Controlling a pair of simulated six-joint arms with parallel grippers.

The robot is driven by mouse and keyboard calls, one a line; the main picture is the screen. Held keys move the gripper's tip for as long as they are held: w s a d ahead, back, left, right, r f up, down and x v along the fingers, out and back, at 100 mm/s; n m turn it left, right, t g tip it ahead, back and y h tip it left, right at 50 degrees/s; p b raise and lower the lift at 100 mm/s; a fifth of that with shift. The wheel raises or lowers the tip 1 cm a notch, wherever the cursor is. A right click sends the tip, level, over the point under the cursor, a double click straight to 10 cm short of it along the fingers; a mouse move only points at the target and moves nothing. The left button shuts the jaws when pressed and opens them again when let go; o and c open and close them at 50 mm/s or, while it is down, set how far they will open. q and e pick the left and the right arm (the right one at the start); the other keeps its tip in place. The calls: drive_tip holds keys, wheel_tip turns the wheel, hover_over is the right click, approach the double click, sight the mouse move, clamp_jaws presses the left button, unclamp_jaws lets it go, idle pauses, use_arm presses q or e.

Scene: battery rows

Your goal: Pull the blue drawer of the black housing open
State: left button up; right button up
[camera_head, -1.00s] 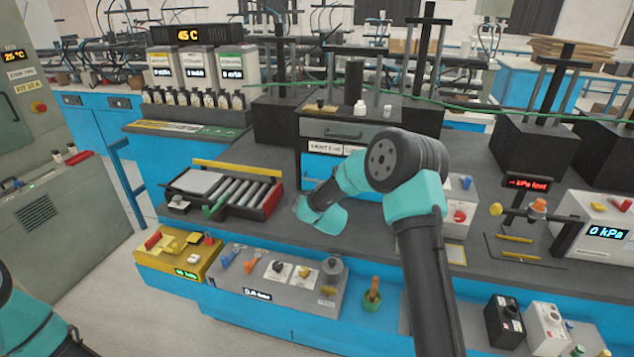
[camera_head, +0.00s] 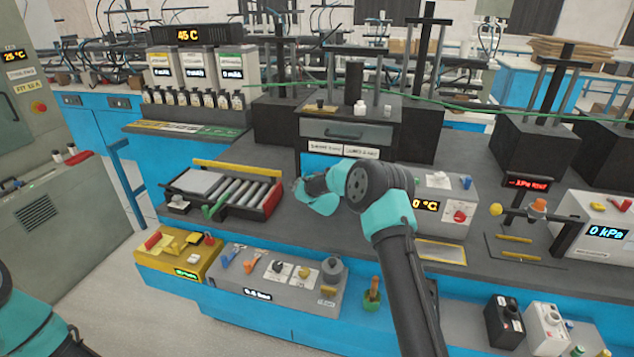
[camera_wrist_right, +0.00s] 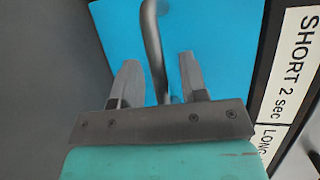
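The black housing (camera_head: 403,130) stands on the bench at the centre of the head view. Its blue drawer (camera_head: 318,164) sits low in the front, below two white labels, and my right arm partly hides it. In the wrist view the blue drawer front (camera_wrist_right: 215,60) carries a grey bar handle (camera_wrist_right: 152,40). My right gripper (camera_wrist_right: 158,75) is open, with a finger on each side of the handle. Whether either finger touches it, I cannot tell. In the head view my right gripper (camera_head: 298,188) is at the drawer front. Only part of my left arm shows, at lower left; its gripper is out of view.
A grey drawer (camera_head: 345,134) is above the labels. A roller tray (camera_head: 225,190) with a red end stands close left of my right gripper. A white box with a display (camera_head: 445,200) stands right of the housing. Control boxes (camera_head: 280,280) line the front ledge.

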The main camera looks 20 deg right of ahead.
drive_tip(key=shift+w, duration=0.1)
clamp_jaws()
idle(0.4)
